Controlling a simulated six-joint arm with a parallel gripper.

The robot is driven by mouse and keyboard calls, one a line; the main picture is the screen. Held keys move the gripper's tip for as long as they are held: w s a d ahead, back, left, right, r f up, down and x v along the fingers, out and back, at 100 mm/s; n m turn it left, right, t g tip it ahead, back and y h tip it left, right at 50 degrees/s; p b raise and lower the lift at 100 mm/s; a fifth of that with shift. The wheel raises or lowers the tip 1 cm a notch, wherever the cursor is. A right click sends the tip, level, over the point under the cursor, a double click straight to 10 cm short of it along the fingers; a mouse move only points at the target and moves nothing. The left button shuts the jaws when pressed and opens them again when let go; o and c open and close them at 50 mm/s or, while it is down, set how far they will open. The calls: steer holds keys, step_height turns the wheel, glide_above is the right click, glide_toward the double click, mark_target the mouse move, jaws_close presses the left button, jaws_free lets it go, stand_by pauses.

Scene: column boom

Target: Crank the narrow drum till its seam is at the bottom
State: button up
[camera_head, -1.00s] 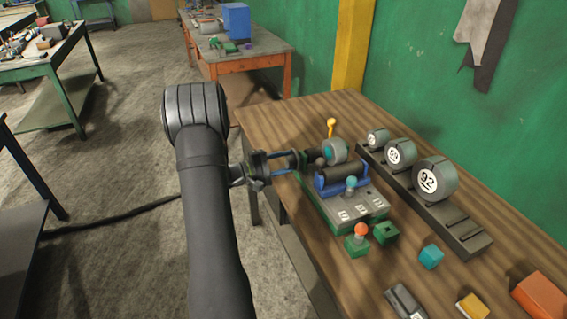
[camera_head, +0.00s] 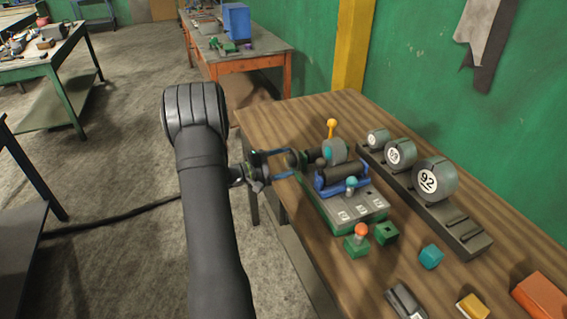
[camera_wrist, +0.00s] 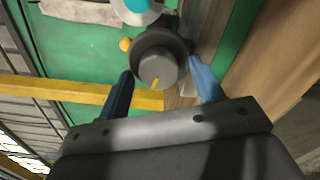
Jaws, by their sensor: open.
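The narrow drum (camera_head: 339,149) is a short grey drum with a teal patch on its near side, at the far end of a green-based bench device (camera_head: 328,210). A yellow-knobbed lever (camera_head: 331,128) stands upright beside it. A dark round end piece (camera_wrist: 157,68) with a grey hub and a short yellow mark lies ahead of my gripper in the wrist view. My gripper (camera_head: 286,163) is open, its blue fingers spread on either side of this piece at the device's left. I cannot tell whether they touch it. I cannot make out the drum's seam for certain.
A wider dark roller (camera_head: 343,174) sits in a blue cradle, with a teal knob (camera_head: 351,183) in front. A dark rack (camera_head: 424,205) of numbered grey drums stands at right. An orange-red knob (camera_head: 361,230) and small blocks, including a teal one (camera_head: 431,256), lie nearer.

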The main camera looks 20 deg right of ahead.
steer(key=a, duration=1.7)
steer(key=shift+a, duration=0.15)
steer(key=d, duration=1.7)
steer(key=shift+d, duration=0.2)
